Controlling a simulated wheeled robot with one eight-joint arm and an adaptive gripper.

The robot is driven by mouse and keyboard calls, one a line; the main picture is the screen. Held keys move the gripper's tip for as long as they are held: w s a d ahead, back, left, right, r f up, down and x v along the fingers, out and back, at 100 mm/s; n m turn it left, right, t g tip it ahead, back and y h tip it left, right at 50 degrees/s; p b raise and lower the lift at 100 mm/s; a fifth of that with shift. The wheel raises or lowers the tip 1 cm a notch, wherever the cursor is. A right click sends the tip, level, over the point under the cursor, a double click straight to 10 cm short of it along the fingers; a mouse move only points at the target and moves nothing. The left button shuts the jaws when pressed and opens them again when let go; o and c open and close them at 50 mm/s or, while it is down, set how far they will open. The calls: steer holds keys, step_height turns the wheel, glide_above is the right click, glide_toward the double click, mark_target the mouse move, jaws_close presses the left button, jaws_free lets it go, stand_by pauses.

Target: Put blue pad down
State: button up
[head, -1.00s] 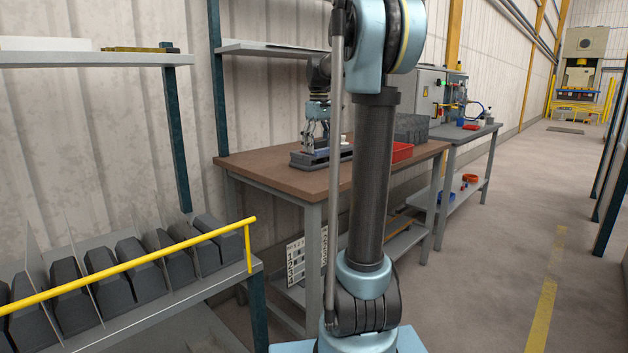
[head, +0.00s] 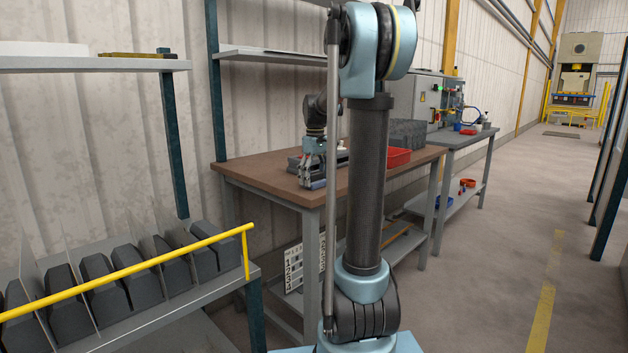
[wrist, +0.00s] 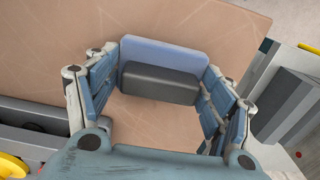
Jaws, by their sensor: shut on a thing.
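The blue pad (wrist: 165,55) is a light blue block with rounded corners and a dark grey lower part in the wrist view. My gripper (wrist: 160,80) is shut on it, with a finger against each end. In the head view my gripper (head: 314,178) is low over the front edge of the brown workbench (head: 262,171). The pad is too small there to make out clearly. I cannot tell whether it touches the bench top.
A grey fixture (head: 295,161) stands on the bench behind my gripper. A red bin (head: 398,157) stands further right. In the wrist view, dark equipment (wrist: 35,125) lies left and a grey block (wrist: 295,105) right. Bare brown bench top shows around the pad.

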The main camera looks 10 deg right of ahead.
mark_target(315, 173)
steer(key=o, duration=0.9)
steer(key=shift+f, duration=0.1)
steer(key=shift+o, duration=0.2)
step_height(315, 173, up, 12)
steer(key=s+f+m+t, duration=0.15)
steer(key=s+f, duration=0.35)
steer(key=s, duration=0.5)
steer(key=s+f+m+g, duration=0.1)
steer(key=s+f+m, duration=0.1)
steer(key=s+f, duration=0.5)
steer(key=s+f+m+t, duration=0.1)
steer(key=s+f+m, duration=0.2)
steer(key=s+f, duration=1.4)
steer(key=shift+s+t, duration=0.35)
steer(key=shift+s, duration=0.25)
steer(key=shift+f+m, duration=0.1)
steer(key=shift+m, duration=0.15)
